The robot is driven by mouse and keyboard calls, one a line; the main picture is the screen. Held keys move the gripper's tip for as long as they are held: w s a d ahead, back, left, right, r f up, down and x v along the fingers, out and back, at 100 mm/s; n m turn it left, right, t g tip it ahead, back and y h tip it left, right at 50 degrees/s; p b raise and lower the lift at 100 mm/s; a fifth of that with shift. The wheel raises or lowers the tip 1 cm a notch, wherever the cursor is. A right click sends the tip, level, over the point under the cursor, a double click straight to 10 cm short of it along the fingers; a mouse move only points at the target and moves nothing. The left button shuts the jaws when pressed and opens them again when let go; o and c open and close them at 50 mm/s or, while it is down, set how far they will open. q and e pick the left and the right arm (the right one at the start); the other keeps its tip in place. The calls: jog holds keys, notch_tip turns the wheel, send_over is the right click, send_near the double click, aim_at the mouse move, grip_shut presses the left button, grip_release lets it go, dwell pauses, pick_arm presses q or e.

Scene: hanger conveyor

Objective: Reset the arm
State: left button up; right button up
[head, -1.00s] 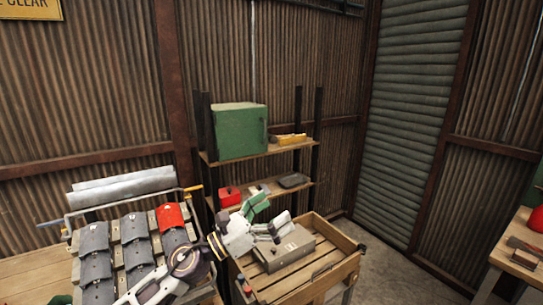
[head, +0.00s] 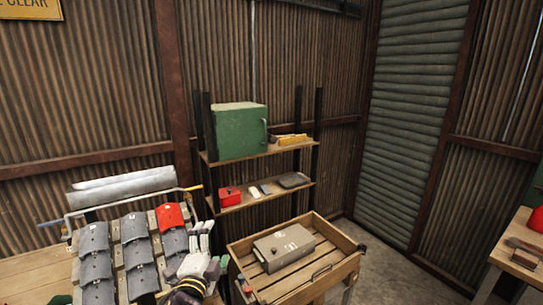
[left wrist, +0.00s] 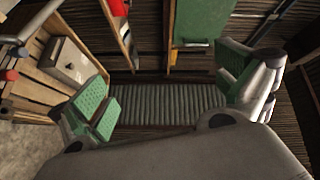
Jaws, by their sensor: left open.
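My left gripper (head: 209,250) is low in the head view, between the rack of grey pieces and the wooden crate. Its fingers are apart and nothing is between them. In the left wrist view, the two green-padded fingers of the left gripper (left wrist: 172,95) stand wide apart, with open space and corrugated wall beyond. A grey metal box (head: 284,247) lies in the wooden crate (head: 345,268), apart from the gripper. The box also shows at the upper left of the left wrist view (left wrist: 70,62). My right gripper is not in view.
A slanted rack holds rows of grey curved pieces (head: 95,267) and one red piece (head: 169,217). Behind stands a shelf (head: 262,199) with a green cabinet (head: 240,131) and a red box (head: 230,196). Floor (head: 393,262) is clear right of the crate.

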pick_arm(q)
jog(key=s+a+f+n+g+y, duration=0.1)
jog(key=s+a+f+n+g, duration=0.3)
jog(key=f, duration=0.4)
jog(key=s+a+f+n+g+y, duration=0.1)
jog(key=s+f+n+g, duration=0.25)
jog(key=s+f, duration=0.3)
jog(key=s+a+f+n+g+h, duration=0.1)
jog(key=s+f+n+g, duration=0.2)
jog(key=s+f, duration=0.35)
jog(key=s+f+n+g, duration=0.3)
jog(key=s+g, duration=0.1)
jog(key=s, duration=0.5)
notch_tip(320, 180, down, 33)
jog(key=s+g, duration=0.1)
jog(key=s, duration=0.1)
jog(key=s+a+f, duration=0.2)
jog(key=s+f, duration=0.8)
jog(key=s, duration=0.1)
jog(key=s+a+f+g, duration=0.1)
jog(key=s+a+f, duration=0.1)
jog(key=s+f, duration=0.8)
jog(key=shift+s, duration=0.7)
jog(key=shift+a, duration=0.1)
